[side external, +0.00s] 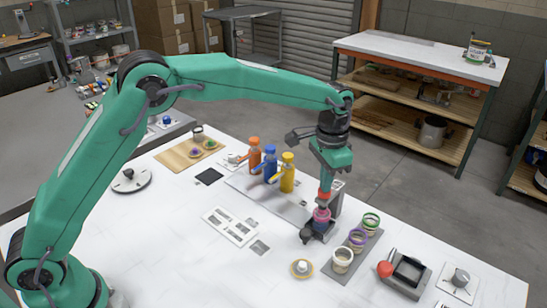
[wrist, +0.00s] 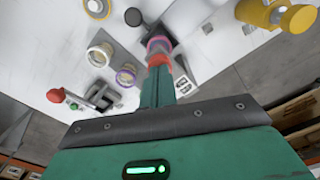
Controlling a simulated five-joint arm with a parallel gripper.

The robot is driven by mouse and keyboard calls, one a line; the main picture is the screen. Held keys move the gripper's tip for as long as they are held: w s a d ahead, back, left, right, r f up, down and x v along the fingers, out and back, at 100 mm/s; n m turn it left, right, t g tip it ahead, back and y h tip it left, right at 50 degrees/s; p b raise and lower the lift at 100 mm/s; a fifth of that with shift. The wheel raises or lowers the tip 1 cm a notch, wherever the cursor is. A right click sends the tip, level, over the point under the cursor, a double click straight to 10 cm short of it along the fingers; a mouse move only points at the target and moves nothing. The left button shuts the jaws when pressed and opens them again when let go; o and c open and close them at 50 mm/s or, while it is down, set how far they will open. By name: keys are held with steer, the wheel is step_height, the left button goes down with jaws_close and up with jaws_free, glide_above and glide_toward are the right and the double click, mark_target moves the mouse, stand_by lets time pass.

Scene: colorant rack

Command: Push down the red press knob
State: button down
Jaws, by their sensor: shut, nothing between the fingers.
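A red knob (side external: 323,197) tops a pink-purple cylinder (side external: 321,214) on a small dark base (side external: 317,231). The knob also shows in the wrist view (wrist: 158,60), with the pink-purple cylinder (wrist: 159,44) beyond it. My gripper (side external: 325,189) is shut and empty, pointing down right over the knob. Its fingertips (wrist: 157,68) appear to meet the knob's top; I cannot tell how far the knob is down. The fingers hide part of it.
Orange (side external: 254,152), blue (side external: 270,166) and yellow (side external: 287,173) pump bottles stand to the left. Coloured-rim cups (side external: 343,261) line a grey strip at the right. A red ball (side external: 385,269) is on a dark device (side external: 407,273). White table (side external: 180,265) is clear at front left.

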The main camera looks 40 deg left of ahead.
steer(key=shift+r, duration=0.95)
stand_by(0.4)
steer(key=shift+r, duration=1.9)
steer(key=shift+r, duration=0.1)
